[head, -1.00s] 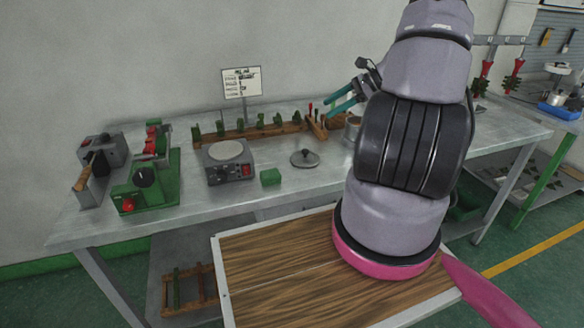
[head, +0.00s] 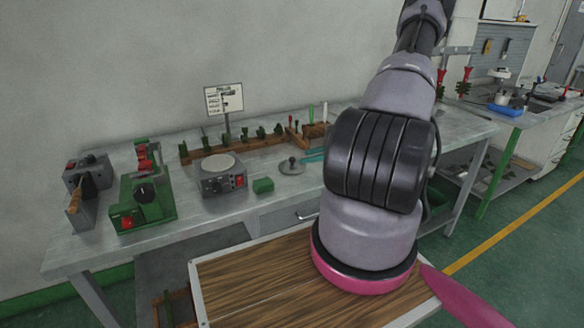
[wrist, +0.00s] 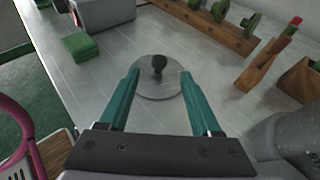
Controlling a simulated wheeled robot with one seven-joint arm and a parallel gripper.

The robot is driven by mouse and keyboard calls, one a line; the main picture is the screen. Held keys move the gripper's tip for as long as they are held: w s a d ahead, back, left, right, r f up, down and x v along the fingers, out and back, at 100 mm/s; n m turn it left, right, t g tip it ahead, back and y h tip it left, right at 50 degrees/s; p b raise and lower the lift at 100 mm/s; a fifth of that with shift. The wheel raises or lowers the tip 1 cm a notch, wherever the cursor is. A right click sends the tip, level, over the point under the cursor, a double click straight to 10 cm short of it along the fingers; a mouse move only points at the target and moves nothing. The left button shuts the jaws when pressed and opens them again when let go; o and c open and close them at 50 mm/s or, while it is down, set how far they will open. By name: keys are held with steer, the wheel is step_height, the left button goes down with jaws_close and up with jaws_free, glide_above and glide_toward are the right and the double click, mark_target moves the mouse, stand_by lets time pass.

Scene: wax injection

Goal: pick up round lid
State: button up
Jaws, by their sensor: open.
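The round lid (head: 291,167) is a flat grey metal disc with a dark knob, lying on the steel bench. It also shows in the wrist view (wrist: 158,90), knob up. My gripper (wrist: 160,77) has two teal fingers spread apart, with the lid and its knob showing between and just beyond the fingertips. Nothing is held. In the head view a teal finger (head: 315,154) shows beside the lid on its right, and my arm hides the rest of the gripper. Whether the fingers touch the lid cannot be told.
A green block (head: 263,186) and a grey hotplate box (head: 222,174) stand left of the lid. A wooden rack with green pieces (head: 248,139) runs behind. A grey metal pot (wrist: 290,140) is close right of the gripper. Bare bench lies around the lid.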

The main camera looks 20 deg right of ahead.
mark_target(298, 166)
steer(key=x, duration=0.4)
steer(key=shift+w+a+f, duration=0.1)
steer(key=shift+w+a, duration=0.15)
steer(key=shift+a, duration=0.1)
jaws_close()
